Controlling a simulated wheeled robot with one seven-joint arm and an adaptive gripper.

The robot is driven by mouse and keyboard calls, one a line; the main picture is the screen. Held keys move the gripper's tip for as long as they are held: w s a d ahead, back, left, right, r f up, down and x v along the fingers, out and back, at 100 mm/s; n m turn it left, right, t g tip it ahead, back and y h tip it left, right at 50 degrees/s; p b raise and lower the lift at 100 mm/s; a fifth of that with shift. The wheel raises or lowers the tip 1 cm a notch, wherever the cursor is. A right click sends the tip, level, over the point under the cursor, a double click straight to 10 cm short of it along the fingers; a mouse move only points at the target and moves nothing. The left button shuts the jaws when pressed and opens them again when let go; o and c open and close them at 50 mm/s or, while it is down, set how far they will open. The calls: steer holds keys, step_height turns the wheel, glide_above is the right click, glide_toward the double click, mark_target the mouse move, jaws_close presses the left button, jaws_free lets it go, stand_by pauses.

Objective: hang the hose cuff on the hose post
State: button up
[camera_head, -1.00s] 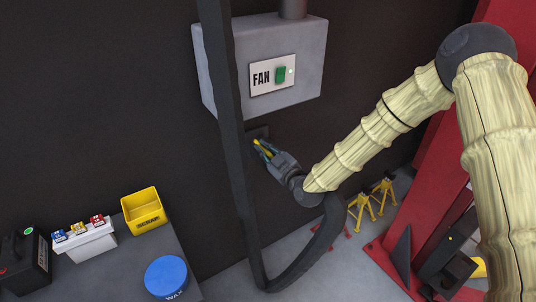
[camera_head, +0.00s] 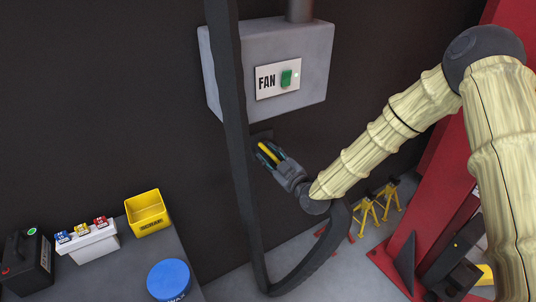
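My gripper (camera_head: 268,154) is in front of the dark wall, below the fan box. Its fingers are closed on both sides of a narrow yellow piece (camera_head: 268,153), which I take to be part of the hose cuff; the rest of the cuff is hidden. The dark grey hose (camera_head: 245,190) hangs from above, loops low and rises behind my forearm toward the gripper. A small dark plate (camera_head: 262,135) on the wall, just beyond the fingertips, may be the base of the hose post. The post itself cannot be made out, nor whether the cuff touches it.
The grey fan box (camera_head: 312,102) with its green switch is above the gripper. Yellow jack stands (camera_head: 367,210) and a red lift post (camera_head: 430,190) are at right.

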steer(key=v, duration=1.1)
steer(key=s+d+f+m+g+h+p, duration=0.1)
steer(key=s+d+f+m+g+h, duration=0.25)
steer(key=s+f, duration=0.6)
steer(key=s+d+f+m+g+h, duration=0.4)
steer(key=s+f, duration=0.3)
steer(key=f, duration=0.6)
steer(key=s+d+f+m+g+h, duration=0.1)
steer(key=s+d, duration=0.3)
steer(key=s, duration=0.4)
steer(key=s+d+f+m+g+h, duration=0.1)
steer(key=s+d+f+m+g, duration=0.2)
steer(key=s, duration=0.5)
steer(key=s+d+f+m+g+h+p, duration=0.1)
steer(key=s+d+f+m+g, duration=0.1)
steer(key=s+d, duration=0.4)
steer(key=s+f+g, duration=0.1)
steer(key=s, duration=0.2)
steer(key=shift+d+f+m, duration=0.3)
steer(key=shift+d+m, duration=0.05)
steer(key=shift+d, duration=0.05)
